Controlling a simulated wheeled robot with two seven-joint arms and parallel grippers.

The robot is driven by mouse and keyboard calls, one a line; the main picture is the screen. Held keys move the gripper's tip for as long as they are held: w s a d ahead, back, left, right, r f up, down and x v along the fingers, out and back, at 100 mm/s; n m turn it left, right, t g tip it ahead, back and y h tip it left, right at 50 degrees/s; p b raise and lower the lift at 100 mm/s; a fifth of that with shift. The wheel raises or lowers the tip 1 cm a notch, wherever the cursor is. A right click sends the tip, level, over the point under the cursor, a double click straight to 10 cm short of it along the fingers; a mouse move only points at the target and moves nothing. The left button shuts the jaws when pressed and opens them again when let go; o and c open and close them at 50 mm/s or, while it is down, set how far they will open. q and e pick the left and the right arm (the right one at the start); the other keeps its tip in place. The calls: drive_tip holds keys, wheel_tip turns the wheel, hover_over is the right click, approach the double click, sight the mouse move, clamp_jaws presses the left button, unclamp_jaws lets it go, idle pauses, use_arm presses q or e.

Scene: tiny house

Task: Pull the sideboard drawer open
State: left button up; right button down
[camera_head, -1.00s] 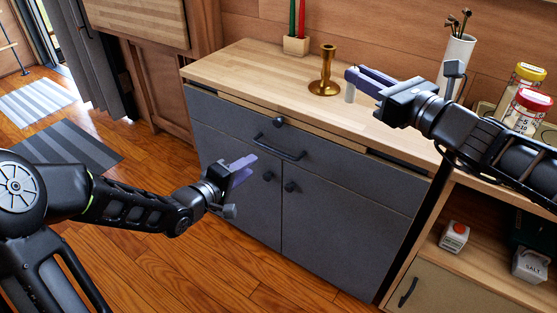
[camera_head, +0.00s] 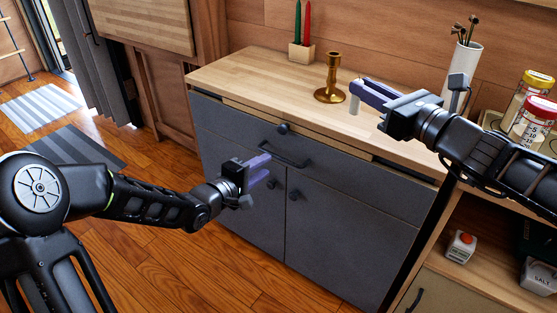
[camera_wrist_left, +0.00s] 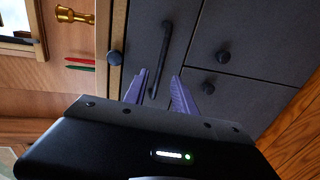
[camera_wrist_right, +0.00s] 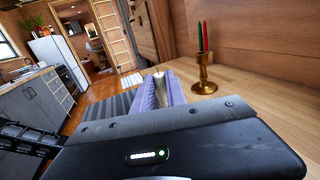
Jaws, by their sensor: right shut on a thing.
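The grey sideboard (camera_head: 340,225) has a wide top drawer (camera_head: 350,180), closed, with a dark bar handle (camera_head: 287,156). The handle also shows in the left wrist view (camera_wrist_left: 166,45). My left gripper (camera_head: 268,167) is open just in front of the drawer, close to the handle. In the left wrist view its fingers (camera_wrist_left: 158,80) are apart, with the handle ahead between their tips; I cannot tell whether they touch it. My right gripper (camera_head: 362,90) is shut on a small white candle (camera_head: 354,106) above the worktop; the candle also shows in the right wrist view (camera_wrist_right: 158,76).
A brass candlestick (camera_head: 332,80) and a wooden block with red and green candles (camera_head: 300,52) stand on the worktop (camera_head: 255,75). A dark knob (camera_head: 283,128) sits above the handle, and door knobs (camera_head: 294,195) below. Jars (camera_head: 535,120) stand right. Floor (camera_head: 190,260) in front is clear.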

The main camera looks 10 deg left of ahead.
sight(278, 156)
use_arm(q)
drive_tip(key=b+x, duration=0.1)
drive_tip(key=x, duration=0.7)
drive_tip(key=shift+b, duration=0.35)
drive_tip(key=shift+c, duration=0.3)
clamp_jaws()
idle(0.6)
